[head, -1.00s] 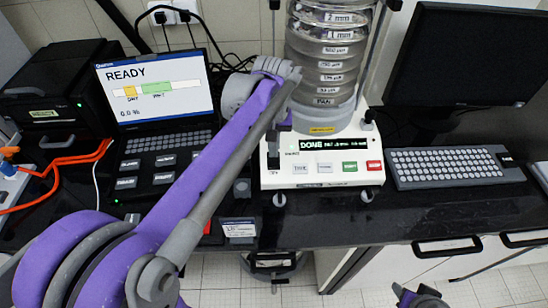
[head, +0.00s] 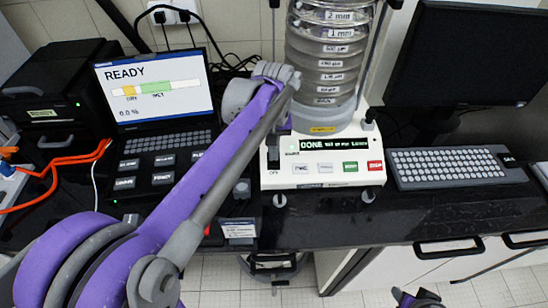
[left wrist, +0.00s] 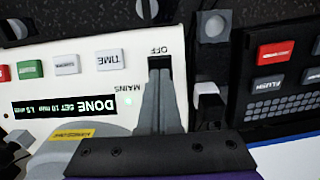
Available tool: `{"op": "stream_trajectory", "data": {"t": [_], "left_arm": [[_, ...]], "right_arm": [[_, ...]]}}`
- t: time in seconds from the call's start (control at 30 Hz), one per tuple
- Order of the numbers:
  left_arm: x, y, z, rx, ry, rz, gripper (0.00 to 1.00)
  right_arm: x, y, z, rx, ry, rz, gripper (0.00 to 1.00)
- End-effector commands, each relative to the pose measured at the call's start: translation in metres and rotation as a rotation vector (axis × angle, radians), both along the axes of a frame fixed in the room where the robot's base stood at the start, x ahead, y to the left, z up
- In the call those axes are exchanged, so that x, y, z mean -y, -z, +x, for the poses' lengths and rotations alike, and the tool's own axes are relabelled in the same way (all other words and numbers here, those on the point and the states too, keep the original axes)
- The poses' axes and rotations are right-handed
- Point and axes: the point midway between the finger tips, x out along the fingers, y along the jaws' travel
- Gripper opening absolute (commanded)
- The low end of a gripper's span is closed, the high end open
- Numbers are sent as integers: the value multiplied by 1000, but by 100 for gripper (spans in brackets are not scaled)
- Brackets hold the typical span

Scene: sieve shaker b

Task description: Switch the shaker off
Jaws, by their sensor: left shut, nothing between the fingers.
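The sieve shaker has a cream control panel (head: 325,176) with a green-lit display (head: 335,143) reading DONE. Its dark mains switch (left wrist: 160,64) is at the end of the panel, beside the labels OFF and MAINS. A small pale green lamp (left wrist: 127,99) shows near MAINS. My left gripper (left wrist: 158,78) is shut and empty, its fingertips over the switch. I cannot tell whether they touch it, and they hide part of it. In the head view the left gripper (head: 273,140) reaches down at the panel's left end. Part of my right gripper (head: 416,298) shows at the bottom edge.
A stack of clear sieves (head: 328,60) stands on the shaker between rods. A laptop-like unit (head: 155,85) reading READY is to the left. A keyboard (head: 450,166) and dark monitor (head: 465,55) are to the right. The black bench front (head: 330,222) is clear.

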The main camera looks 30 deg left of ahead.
Motion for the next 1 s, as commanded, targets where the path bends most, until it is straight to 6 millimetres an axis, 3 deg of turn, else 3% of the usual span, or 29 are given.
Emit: {"op": "stream_trajectory", "data": {"t": [0.73, 1.0], "left_arm": [[0, 12, 0, 0, 0, 0, 0], [0, 2, 0, 0, 0, 0, 0]], "right_arm": [[0, 8, -3, -5, 0, 0, 50], [0, 1, 0, 0, 0, 0, 50]]}}
